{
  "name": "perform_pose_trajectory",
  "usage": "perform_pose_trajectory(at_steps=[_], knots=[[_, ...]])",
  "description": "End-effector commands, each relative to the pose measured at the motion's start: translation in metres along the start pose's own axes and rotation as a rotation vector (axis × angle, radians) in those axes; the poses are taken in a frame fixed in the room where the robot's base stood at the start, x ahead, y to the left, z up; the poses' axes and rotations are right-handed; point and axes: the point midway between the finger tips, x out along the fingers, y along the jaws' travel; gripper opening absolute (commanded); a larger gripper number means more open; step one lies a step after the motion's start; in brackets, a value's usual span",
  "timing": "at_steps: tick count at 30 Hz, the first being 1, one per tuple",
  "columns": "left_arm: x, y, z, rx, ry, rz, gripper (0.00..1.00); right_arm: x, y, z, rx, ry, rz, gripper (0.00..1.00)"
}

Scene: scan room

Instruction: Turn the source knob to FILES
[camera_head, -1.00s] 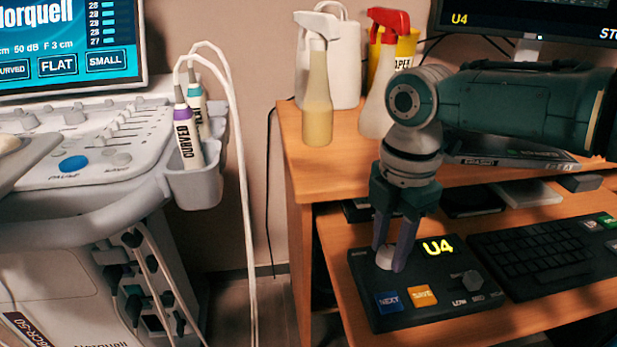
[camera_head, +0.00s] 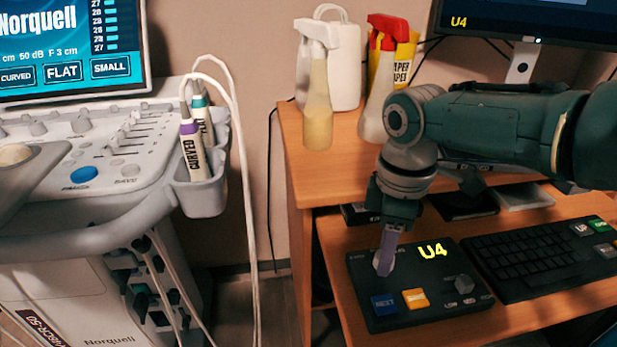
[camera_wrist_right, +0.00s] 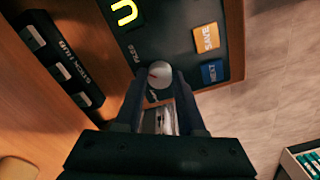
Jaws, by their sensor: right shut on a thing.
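The dark control box (camera_head: 440,307) lies on the lower desk shelf, with a lit yellow "U4" and blue NEXT and orange SAVE buttons. The pale round source knob (camera_head: 381,264) is at its left side and also shows in the right wrist view (camera_wrist_right: 160,74). My right gripper (camera_head: 385,261) comes down from above and is shut on the knob. In the head view its fingers line up and partly cover the knob. In the wrist view small lettering sits beside the knob; the knob's exact pointing is hard to tell. My left gripper is not in view.
A keyboard (camera_head: 535,258) lies to the right. Spray bottles (camera_head: 318,100) stand on the upper desk. An ultrasound console (camera_head: 100,215) with hanging cables is at the left. A stick hub (camera_wrist_right: 62,65) shows in the wrist view.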

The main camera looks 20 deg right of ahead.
Motion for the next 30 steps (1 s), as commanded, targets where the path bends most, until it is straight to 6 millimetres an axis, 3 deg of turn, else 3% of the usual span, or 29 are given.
perform_pose_trajectory(at_steps=[19,20,27,30], knots=[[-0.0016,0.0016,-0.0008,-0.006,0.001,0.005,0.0,-0.0001,0.0,-0.0002,0.054,0.0,0.0,0.0],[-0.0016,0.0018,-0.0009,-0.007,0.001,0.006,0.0,-0.0001,0.0,-0.0002,0.054,0.0,0.0,0.4],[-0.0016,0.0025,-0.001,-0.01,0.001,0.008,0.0,-0.0001,0.0001,-0.0001,0.052,0.0,0.0,0.67],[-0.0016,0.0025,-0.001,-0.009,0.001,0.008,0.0,-0.0001,0.0001,-0.0001,0.052,0.0,0.0,0.69]])
